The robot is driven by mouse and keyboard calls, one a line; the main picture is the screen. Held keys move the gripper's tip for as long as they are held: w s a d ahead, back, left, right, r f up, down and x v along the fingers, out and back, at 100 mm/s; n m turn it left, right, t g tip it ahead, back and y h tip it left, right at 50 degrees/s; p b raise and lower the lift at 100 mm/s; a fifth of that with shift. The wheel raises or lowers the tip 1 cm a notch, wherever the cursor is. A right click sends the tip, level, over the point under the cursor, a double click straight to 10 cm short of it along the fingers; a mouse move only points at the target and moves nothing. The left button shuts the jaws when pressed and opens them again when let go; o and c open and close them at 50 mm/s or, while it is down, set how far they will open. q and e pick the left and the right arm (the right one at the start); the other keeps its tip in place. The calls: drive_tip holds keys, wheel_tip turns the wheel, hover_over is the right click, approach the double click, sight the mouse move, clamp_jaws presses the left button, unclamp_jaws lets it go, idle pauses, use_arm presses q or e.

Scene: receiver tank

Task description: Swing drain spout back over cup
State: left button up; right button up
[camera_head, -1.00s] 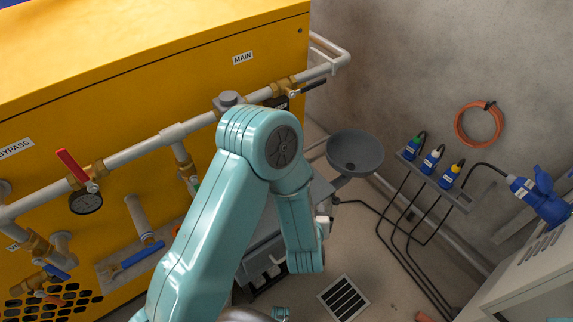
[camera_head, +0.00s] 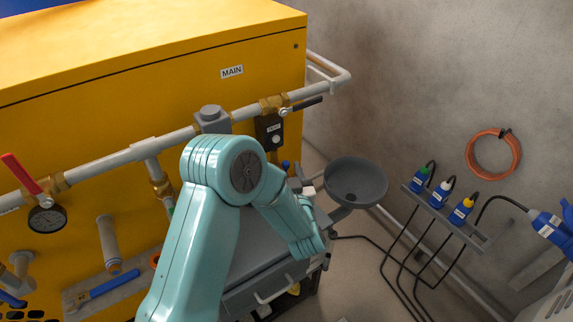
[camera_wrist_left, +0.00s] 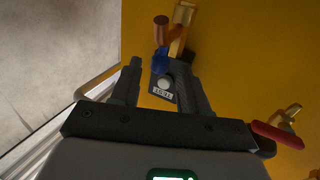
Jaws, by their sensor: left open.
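In the head view a round grey cup (camera_head: 355,182) stands on an arm right of the yellow cabinet. In the left wrist view a short copper-coloured tube (camera_wrist_left: 161,24), which looks like the drain spout, sits beside a brass fitting (camera_wrist_left: 184,14) and a blue handle (camera_wrist_left: 160,60). In the head view the spout cannot be made out behind my arm. My left gripper (camera_wrist_left: 157,68) is open and empty. It faces the cabinet, with the blue handle and a TEST label (camera_wrist_left: 161,94) between or beyond its fingers. The cup is outside the wrist view. My right gripper is not in view.
A grey pipe (camera_head: 110,163) with valves runs along the cabinet front. A grey cart (camera_head: 262,285) stands below my left arm. A rack of blue plugs (camera_head: 440,212) with hanging cables is right of the cup. A red lever (camera_wrist_left: 277,135) shows at the right in the wrist view.

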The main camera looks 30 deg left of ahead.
sight(283, 167)
use_arm(q)
drive_tip(key=shift+x, duration=1.65)
clamp_jaws()
drive_tip(key=shift+s+a+f+m+t+h+b, duration=0.15)
drive_tip(key=shift+s+a+m+t+h+b, duration=0.1)
drive_tip(key=shift+m+t+h+b, duration=0.25)
drive_tip(key=m+t+h+b, duration=0.1)
drive_tip(key=s+m+t+h+b, duration=0.1)
drive_tip(key=h, duration=0.1)
drive_tip(key=a+m+h+b, duration=0.1)
drive_tip(key=h, duration=0.1)
drive_tip(key=shift+s+r+m+t, duration=0.25)
drive_tip(key=shift+m+t, duration=0.05)
drive_tip(key=shift+t, duration=0.1)
